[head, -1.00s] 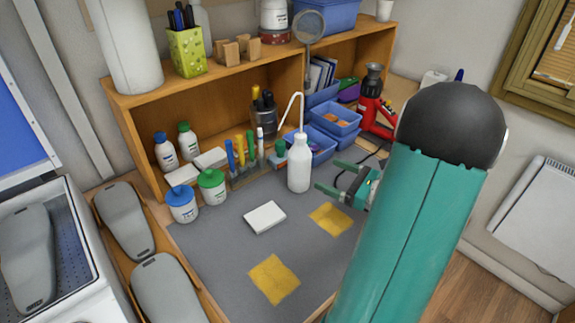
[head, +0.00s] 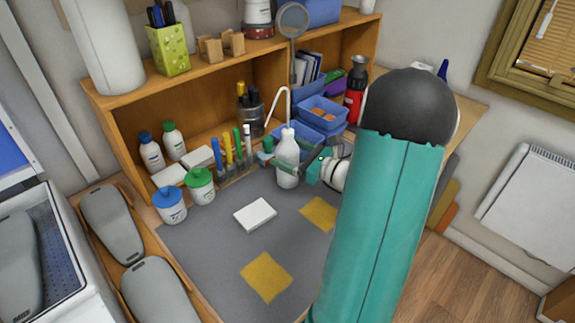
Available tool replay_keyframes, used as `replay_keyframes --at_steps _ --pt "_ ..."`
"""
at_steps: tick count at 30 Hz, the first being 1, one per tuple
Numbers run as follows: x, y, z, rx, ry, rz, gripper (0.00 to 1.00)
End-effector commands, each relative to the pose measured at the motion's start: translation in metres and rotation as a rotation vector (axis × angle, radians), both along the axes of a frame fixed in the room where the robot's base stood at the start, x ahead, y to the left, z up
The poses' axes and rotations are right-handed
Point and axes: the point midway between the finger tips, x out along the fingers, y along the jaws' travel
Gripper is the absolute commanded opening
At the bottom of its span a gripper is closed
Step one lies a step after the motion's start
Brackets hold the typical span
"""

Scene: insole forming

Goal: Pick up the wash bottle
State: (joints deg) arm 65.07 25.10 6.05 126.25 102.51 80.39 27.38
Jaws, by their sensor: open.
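The white wash bottle (head: 287,163) with a bent spout stands upright on the grey mat, near the shelf unit. My gripper (head: 290,158) is at the bottle, reaching in from the right with its fingers at the bottle's upper body. One finger shows across the front of the bottle and the other is mostly hidden behind it. The gripper is open. Whether the fingers touch the bottle cannot be told from this view.
Coloured markers in a rack (head: 235,160) and two lidded jars (head: 200,186) stand left of the bottle. Blue bins (head: 322,112) are close behind it. A white block (head: 255,214) lies on the mat (head: 210,250) in front. The mat's front area is mostly clear.

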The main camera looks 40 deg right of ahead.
Motion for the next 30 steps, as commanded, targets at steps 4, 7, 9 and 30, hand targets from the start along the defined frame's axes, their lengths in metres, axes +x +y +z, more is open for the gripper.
replay_keyframes --at_steps 4,7,9,30 --pt "0.023 0.006 0.001 0.0 -0.001 0.003 0.84" --pt "0.03 0.007 0.001 0.0 -0.001 0.001 0.84" --pt "0.03 0.007 0.001 0.0 -0.001 0.0 0.84" --pt "0.029 0.007 0.002 -0.001 -0.002 0.001 0.19"
